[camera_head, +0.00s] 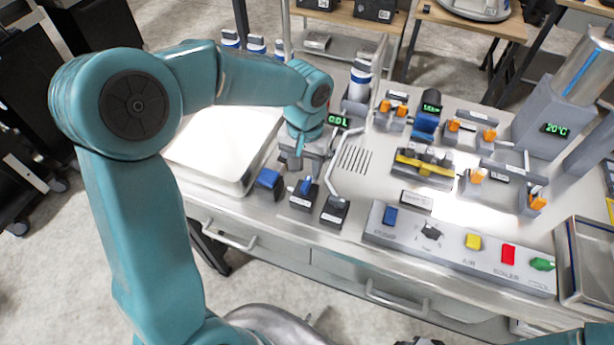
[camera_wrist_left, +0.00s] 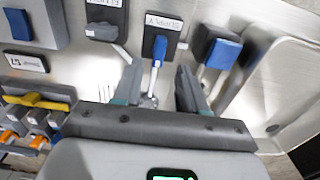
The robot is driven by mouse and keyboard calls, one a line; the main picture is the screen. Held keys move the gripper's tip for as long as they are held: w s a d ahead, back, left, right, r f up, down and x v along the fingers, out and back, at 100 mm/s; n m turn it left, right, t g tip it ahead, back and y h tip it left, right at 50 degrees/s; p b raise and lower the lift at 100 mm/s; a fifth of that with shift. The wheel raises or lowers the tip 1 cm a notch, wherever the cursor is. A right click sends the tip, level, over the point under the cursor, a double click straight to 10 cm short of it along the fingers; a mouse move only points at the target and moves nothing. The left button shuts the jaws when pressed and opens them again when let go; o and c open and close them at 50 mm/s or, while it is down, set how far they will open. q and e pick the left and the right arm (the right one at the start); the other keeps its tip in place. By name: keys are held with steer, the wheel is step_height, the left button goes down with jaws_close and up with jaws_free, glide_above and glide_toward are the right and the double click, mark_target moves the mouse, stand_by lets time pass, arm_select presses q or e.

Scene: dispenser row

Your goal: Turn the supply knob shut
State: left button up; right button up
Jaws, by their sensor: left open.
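The supply knob is a black block with a blue lever (camera_head: 306,186), in the middle of three small units at the front left of the bench. In the left wrist view its label reads SUPPLY, and its blue lever (camera_wrist_left: 159,48) points toward my gripper. My left gripper (camera_head: 297,160) is just behind the knob, pointing down. In the left wrist view my left gripper (camera_wrist_left: 159,68) is open, with one finger on each side of the lever's line; the lever shows just past the fingertips. I cannot tell whether they touch it. My right gripper is not visible.
A blue-fronted unit (camera_head: 269,179) and a dark labelled unit (camera_head: 334,211) flank the knob closely. A bent metal tube (camera_head: 333,175) stands close on the right. A pale tray (camera_head: 222,150) lies left. A button panel (camera_head: 455,248) is at the front right.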

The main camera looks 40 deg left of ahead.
mark_target(306, 182)
arm_select(q)
step_height(306, 182, down, 6)
steer(key=shift+w+r, duration=0.1)
steer(key=shift+r, duration=0.15)
steer(key=shift+s+d+r, duration=0.15)
steer(key=shift+s, duration=0.1)
steer(key=shift+w, duration=0.15)
jaws_close()
